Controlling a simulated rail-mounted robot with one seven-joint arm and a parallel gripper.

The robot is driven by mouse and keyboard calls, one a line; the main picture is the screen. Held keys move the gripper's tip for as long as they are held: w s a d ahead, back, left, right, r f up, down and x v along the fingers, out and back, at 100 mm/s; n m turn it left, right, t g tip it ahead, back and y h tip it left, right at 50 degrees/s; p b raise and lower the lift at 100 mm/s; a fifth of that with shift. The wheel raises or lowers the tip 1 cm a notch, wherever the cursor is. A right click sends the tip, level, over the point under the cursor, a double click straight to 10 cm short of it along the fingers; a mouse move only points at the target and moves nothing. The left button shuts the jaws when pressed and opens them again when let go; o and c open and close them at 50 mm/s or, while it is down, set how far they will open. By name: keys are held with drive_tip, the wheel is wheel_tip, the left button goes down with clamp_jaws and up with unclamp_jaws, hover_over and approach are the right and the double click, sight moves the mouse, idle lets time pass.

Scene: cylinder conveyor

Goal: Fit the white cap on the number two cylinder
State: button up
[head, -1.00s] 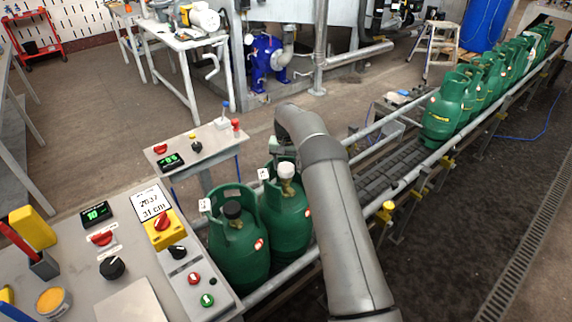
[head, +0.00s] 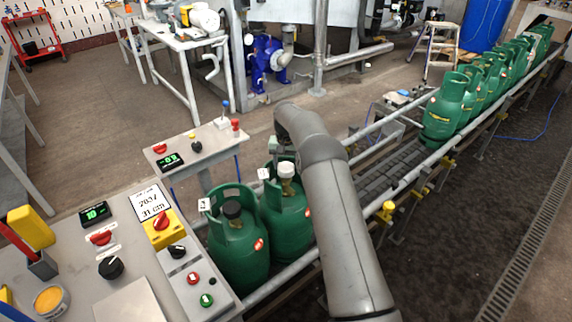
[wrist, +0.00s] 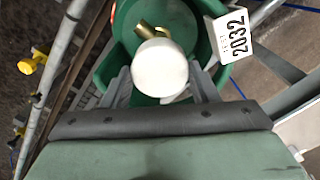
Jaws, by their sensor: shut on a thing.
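The white cap (wrist: 160,68) is held between the two fingers of my gripper (wrist: 160,78) in the wrist view. It covers part of a brass valve (wrist: 146,30) inside the collar of a green cylinder (wrist: 197,48) with a tag reading 2032 (wrist: 232,36). In the head view the white cap (head: 286,168) shows at the valve top of the right one of two near green cylinders (head: 288,228). I cannot tell whether it is seated. The left near cylinder (head: 238,258) has a black cap (head: 232,210).
Several green cylinders (head: 440,112) stand along the conveyor (head: 390,172) at the back right. A control panel (head: 130,290) with knobs and buttons is at the front left. A smaller panel (head: 212,145) stands behind the near cylinders. Guard rails (head: 375,128) run beside the belt.

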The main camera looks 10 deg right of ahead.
sight(286, 167)
drive_tip(key=shift+f, duration=0.2)
drive_tip(key=shift+f+b, duration=0.3)
drive_tip(key=shift+b, duration=0.05)
drive_tip(key=shift+f+b, duration=1.2)
drive_tip(key=shift+f, duration=0.7)
drive_tip(key=o, duration=1)
drive_tip(key=shift+r, duration=0.1)
drive_tip(key=shift+o, duration=0.2)
wheel_tip(286, 167, up, 17)
drive_tip(key=shift+r+b, duration=0.2)
drive_tip(key=shift+b, duration=0.1)
